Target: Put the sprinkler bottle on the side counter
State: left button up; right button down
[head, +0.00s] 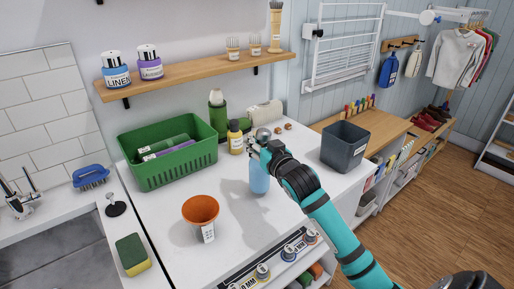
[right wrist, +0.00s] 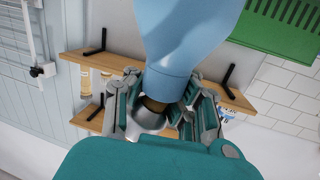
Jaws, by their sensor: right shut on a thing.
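The light blue sprinkler bottle (head: 259,180) is in my right gripper (head: 263,145), above or on the white machine top (head: 240,240). I cannot tell whether its base touches the surface. In the right wrist view the same bottle (right wrist: 185,40) has its narrow end between the fingers of my right gripper (right wrist: 165,105), which is shut on it. A white counter with a sink (head: 75,235) lies at the left, and a wooden-topped side unit (head: 385,125) stands at the right. My left gripper is out of view.
A sponge (head: 132,252) and blue brush (head: 90,177) lie at left. A wooden shelf (head: 200,75) hangs above.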

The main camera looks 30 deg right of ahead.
jog(key=shift+f, duration=1.2)
jog(key=c, duration=1.2)
grip_release()
jog(key=shift+s, duration=0.1)
jog(key=s+a+r+b, duration=0.1)
jog(key=s, duration=1.1)
jog(key=shift+a, duration=0.25)
jog(key=shift+w+r, duration=0.1)
